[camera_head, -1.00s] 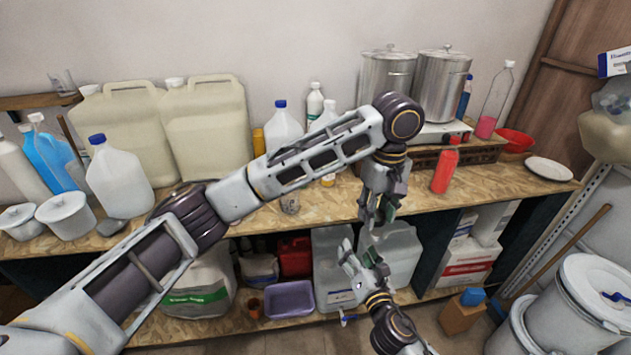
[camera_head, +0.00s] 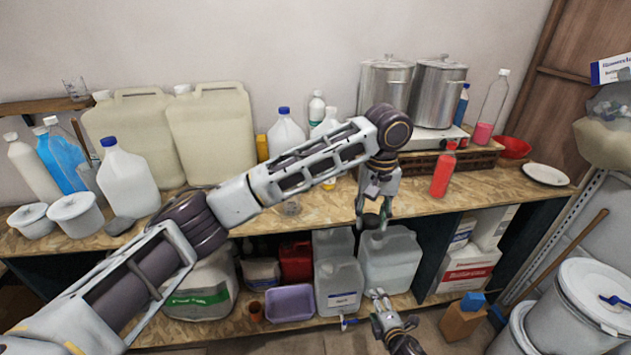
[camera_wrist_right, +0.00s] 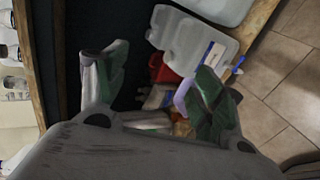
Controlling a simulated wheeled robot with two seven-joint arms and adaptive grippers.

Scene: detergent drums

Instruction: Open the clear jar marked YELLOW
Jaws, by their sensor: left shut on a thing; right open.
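My right gripper (camera_head: 380,298) is lower, in front of the lower shelf. In the right wrist view its fingers (camera_wrist_right: 160,90) are spread, with nothing between them.
A red bottle (camera_head: 443,170) and a white plate (camera_head: 546,174) stand on the right of the counter. Large jugs (camera_head: 212,130) and steel pots (camera_head: 437,90) stand behind. Translucent canisters (camera_head: 390,258) and a purple basin (camera_head: 290,303) are on the lower shelf.

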